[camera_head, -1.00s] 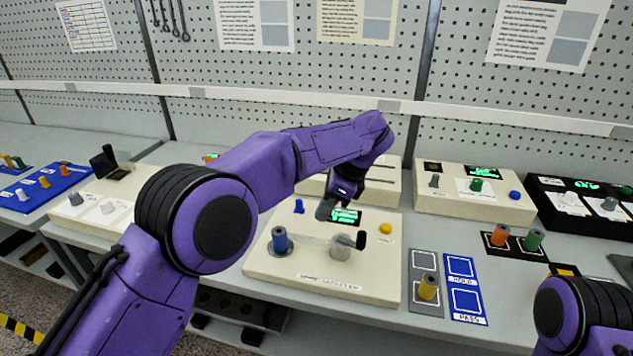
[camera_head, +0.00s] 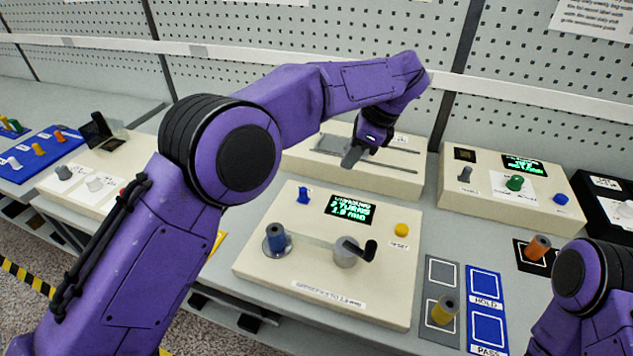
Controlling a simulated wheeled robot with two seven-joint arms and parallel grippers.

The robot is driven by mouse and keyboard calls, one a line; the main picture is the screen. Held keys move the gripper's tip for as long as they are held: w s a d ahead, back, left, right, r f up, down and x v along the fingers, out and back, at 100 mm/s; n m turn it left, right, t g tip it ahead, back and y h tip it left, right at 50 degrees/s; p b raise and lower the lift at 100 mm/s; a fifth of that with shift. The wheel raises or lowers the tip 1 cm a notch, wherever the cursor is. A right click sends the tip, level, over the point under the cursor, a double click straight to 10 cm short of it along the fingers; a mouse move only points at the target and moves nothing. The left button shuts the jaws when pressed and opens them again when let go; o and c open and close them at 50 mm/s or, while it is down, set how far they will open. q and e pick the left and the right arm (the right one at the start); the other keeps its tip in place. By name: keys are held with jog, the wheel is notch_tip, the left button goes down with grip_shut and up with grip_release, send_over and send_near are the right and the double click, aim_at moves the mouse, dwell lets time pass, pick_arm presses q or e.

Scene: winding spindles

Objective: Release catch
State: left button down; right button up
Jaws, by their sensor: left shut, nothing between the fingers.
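The cream winding box (camera_head: 318,300) stands on the bench in the middle. My left gripper (camera_head: 352,157) is shut and empty, above and behind the display, apart from the lever. My right gripper is out of view; only part of that arm shows at lower right.
Another cream box (camera_head: 400,177) with slots lies behind. A cream box with knobs (camera_head: 490,203) is at right. Yellow (camera_head: 445,309) and orange (camera_head: 537,248) spools stand on pads, next to blue hold and pass squares (camera_head: 487,328). A pegboard closes the back.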

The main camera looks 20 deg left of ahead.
aim_at(303, 194)
pick_arm(q)
jog(key=f, duration=0.2)
jog(key=w+a+f, duration=0.1)
jog(key=f, duration=0.1)
jog(key=a+f+p, duration=0.1)
jog(key=f, duration=0.1)
jog(key=shift+w+a+f, duration=0.15)
jog(key=shift+w+f, duration=0.15)
jog(key=shift+f, duration=0.05)
jog(key=x, duration=0.1)
jog(key=p+x, duration=0.1)
jog(key=x, duration=0.1)
jog(key=shift+s+a, duration=0.1)
jog(key=shift+s, duration=0.3)
jog(key=a, duration=0.1)
jog(key=a+p, duration=0.2)
jog(key=shift+s+a+f, duration=0.1)
jog(key=shift+a+f, duration=0.1)
jog(key=shift+f, duration=0.05)
jog(key=shift+a+f, duration=0.1)
jog(key=shift+a, duration=0.25)
jog(key=shift+s, duration=0.1)
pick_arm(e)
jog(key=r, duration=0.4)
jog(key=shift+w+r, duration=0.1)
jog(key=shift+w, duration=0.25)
